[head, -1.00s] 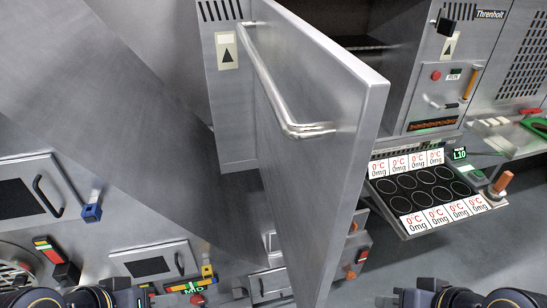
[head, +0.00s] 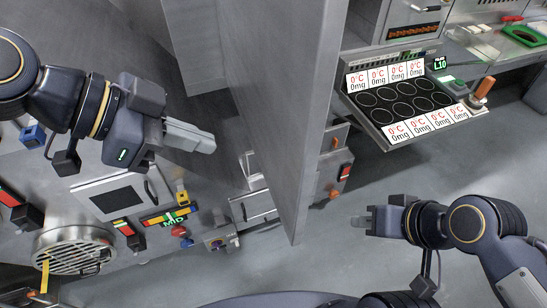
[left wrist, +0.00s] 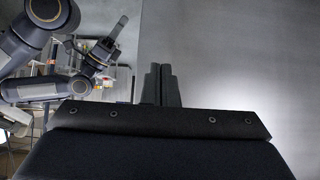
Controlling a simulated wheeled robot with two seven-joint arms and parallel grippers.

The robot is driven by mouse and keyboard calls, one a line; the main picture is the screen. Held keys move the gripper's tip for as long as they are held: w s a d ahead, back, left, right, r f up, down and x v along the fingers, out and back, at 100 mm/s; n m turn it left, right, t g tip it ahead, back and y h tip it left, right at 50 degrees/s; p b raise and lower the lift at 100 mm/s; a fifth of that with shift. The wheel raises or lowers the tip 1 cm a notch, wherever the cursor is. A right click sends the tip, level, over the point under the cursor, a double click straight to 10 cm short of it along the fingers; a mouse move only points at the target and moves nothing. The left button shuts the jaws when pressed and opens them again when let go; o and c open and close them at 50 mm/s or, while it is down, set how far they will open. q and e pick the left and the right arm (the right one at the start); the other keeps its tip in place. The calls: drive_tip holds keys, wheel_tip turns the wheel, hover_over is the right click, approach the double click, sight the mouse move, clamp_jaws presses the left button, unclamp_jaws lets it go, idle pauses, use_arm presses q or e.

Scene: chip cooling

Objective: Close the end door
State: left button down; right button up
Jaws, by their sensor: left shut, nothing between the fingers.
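The end door (head: 285,110) is a tall grey metal panel standing open, its edge facing me in the middle of the head view. Its handle is out of the picture now. My left gripper (head: 207,143) is shut and empty, to the left of the door with a gap between them in the picture. In the left wrist view the shut fingers (left wrist: 160,72) point at a plain grey surface, likely the door (left wrist: 230,60). My right gripper (head: 370,220) is right of the door, low over the floor; its fingers are too small to judge.
A tray of dark round wells with white label cards (head: 420,90) juts out at the right. A grey panel with a round vent (head: 72,252), a black-windowed hatch (head: 118,200) and coloured knobs lies at the left. Grey floor (head: 330,260) is clear in front of the door.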

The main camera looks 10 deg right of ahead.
use_arm(q)
approach(291, 155)
wheel_tip(291, 155, down, 4)
drive_tip(key=d+p, duration=0.1)
drive_tip(key=d, duration=0.2)
drive_tip(key=shift+w+d+r+p, duration=0.1)
drive_tip(key=shift+w+r+p, duration=0.05)
drive_tip(key=shift+p, duration=0.25)
drive_tip(key=shift+w+d, duration=0.2)
drive_tip(key=shift+d, duration=0.4)
